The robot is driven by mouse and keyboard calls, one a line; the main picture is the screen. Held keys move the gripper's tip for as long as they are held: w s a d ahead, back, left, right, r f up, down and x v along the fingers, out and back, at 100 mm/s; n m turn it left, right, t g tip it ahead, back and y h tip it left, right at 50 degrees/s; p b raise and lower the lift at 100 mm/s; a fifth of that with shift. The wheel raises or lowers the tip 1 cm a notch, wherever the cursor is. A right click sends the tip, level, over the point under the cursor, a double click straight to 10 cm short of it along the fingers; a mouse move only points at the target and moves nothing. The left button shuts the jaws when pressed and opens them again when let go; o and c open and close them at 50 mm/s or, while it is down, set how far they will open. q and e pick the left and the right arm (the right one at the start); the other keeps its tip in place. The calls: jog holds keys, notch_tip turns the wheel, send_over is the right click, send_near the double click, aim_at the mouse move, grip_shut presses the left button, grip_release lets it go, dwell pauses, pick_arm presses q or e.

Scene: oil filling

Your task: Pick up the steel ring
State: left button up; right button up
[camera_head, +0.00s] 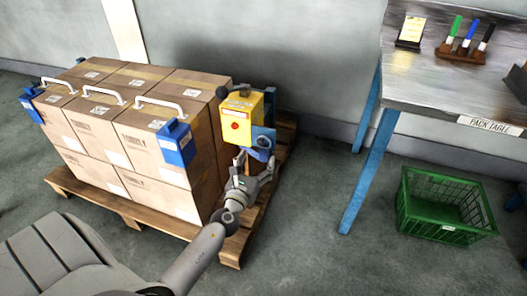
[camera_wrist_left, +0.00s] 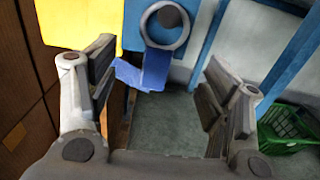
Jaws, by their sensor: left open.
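The steel ring (camera_wrist_left: 184,38) shows in the left wrist view as a grey ring with a dark round centre. It sits against a blue plate (camera_wrist_left: 135,28), above a blue bracket (camera_wrist_left: 155,68). In the head view the ring (camera_head: 263,142) is small, just below the yellow box. My left gripper (camera_head: 254,162) is just below and in front of it. In the left wrist view the gripper's fingers (camera_wrist_left: 158,85) are wide apart, with nothing between them, and the ring lies beyond them. My right gripper is in neither view.
A yellow box (camera_head: 237,117) with a red button stands beside stacked cartons (camera_head: 150,130) on a wooden pallet (camera_head: 128,212). The pack table (camera_head: 440,92) and a green crate (camera_head: 435,228) are at the right. The floor between pallet and crate is clear.

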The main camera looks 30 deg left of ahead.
aim_at(263, 149)
pick_arm(q)
jog(key=x, duration=0.5)
jog(key=shift+w, duration=0.15)
jog(key=c, duration=1.1)
jog(key=shift+r, duration=0.1)
